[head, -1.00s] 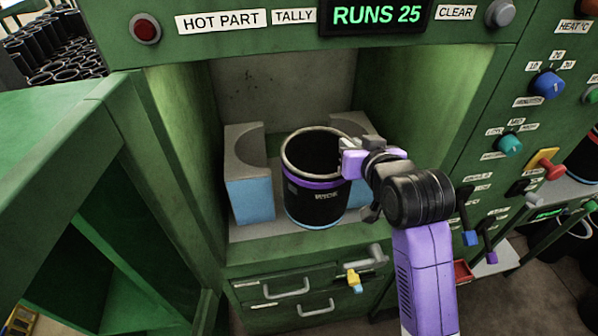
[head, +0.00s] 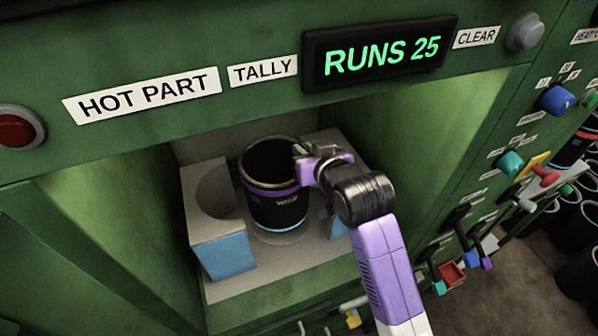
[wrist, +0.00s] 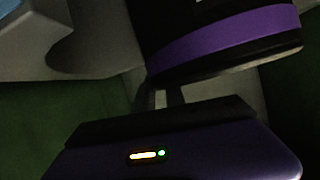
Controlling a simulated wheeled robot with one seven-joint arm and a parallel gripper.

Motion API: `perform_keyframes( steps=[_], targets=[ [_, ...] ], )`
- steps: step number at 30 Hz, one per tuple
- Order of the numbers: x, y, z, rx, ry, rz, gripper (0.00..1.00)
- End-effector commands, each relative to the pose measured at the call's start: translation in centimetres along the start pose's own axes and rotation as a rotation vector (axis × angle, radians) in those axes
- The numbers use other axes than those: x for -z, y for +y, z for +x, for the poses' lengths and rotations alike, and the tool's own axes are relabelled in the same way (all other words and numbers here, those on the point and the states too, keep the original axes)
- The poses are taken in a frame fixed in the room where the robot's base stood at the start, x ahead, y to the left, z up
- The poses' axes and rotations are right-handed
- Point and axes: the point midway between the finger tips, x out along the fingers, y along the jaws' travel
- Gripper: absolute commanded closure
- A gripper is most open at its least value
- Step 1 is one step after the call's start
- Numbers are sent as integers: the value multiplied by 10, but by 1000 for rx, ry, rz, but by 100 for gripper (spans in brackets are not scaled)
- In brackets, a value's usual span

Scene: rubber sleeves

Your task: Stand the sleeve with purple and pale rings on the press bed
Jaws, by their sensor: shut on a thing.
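The black sleeve (head: 277,210), with a purple ring below its pale rim and a pale ring near its foot, is upright inside the press opening. My gripper (head: 303,154) is shut on the right side of its rim. The sleeve is over the press bed (head: 245,285), between two grey blocks; I cannot tell whether its foot touches the bed. In the wrist view the sleeve's purple ring (wrist: 225,35) and rim fill the upper right, beside my fingers. The fingertips are partly hidden there.
The left block (head: 222,254), with a blue front and a curved hollow, stands close left of the sleeve. The right block (head: 335,140) is partly behind my arm. Green walls and an overhead panel with a RUNS 25 display (head: 383,52) enclose the opening.

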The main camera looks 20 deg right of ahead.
Motion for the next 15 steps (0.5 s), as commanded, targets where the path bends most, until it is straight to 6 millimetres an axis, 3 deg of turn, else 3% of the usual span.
perform_keyframes(
  steps=[15],
  targets=[
    [-42,4,19,1,7,2,100]
  ],
)
